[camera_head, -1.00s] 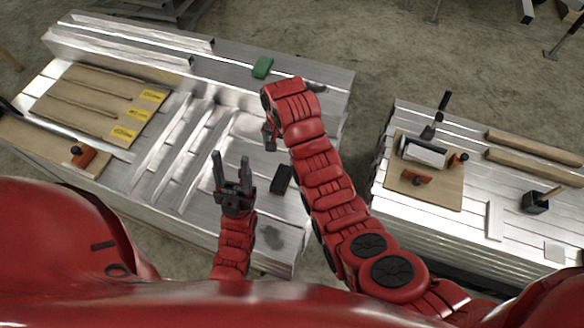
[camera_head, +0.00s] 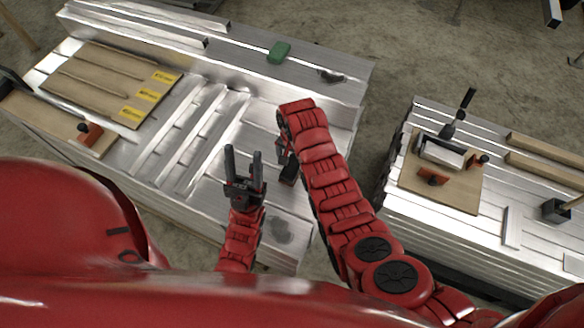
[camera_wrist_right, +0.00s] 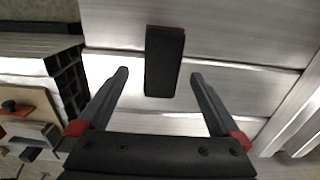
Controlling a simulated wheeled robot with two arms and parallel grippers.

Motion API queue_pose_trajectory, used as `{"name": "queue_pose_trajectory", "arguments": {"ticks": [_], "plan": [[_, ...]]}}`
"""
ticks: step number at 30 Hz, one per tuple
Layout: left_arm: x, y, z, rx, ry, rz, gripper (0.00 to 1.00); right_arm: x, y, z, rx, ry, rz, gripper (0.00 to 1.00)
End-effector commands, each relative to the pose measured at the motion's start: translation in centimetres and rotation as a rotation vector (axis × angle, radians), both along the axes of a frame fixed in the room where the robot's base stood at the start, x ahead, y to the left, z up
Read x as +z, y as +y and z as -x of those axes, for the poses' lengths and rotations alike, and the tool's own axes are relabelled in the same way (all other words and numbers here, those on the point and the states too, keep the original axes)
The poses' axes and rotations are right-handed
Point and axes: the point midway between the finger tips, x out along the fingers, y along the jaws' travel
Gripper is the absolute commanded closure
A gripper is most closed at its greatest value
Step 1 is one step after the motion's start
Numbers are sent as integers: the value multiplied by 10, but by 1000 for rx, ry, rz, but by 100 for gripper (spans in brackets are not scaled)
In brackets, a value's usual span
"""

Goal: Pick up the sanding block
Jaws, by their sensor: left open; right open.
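The sanding block appears to be the black block with a reddish edge (camera_wrist_right: 165,62), lying on the aluminium sheets. In the head view the block (camera_head: 289,173) is partly hidden by my right gripper (camera_head: 283,150). In the right wrist view my right gripper (camera_wrist_right: 159,73) is open, with the block seen between and beyond its fingertips; it does not hold it. My left gripper (camera_head: 243,152) is open and empty, pointing away from me over the sheets, left of the block.
A green block (camera_head: 279,52) lies at the back of the left stack. Wooden boards with yellow labels (camera_head: 110,85) and an orange-handled tool (camera_head: 90,133) lie at left. The right stack (camera_head: 410,205) carries a board with tools and wooden bars. A floor gap separates the stacks.

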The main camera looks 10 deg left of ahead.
Motion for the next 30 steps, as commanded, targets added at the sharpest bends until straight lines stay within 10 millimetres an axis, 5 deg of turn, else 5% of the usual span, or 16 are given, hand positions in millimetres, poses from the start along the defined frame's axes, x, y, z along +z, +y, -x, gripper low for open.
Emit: {"name": "queue_pose_trajectory", "arguments": {"ticks": [12, 23, 30], "plan": [[8, 0, 0, 0, 0, 0, 50, -36, 4, 2, 1, 2, 1, 0], [8, 0, 0, 0, 0, 0, 50, -40, 3, 2, 2, 0, 1, 0], [8, 0, 0, 0, 0, 0, 50, -40, 3, 2, 2, 0, 1, 43]]}}
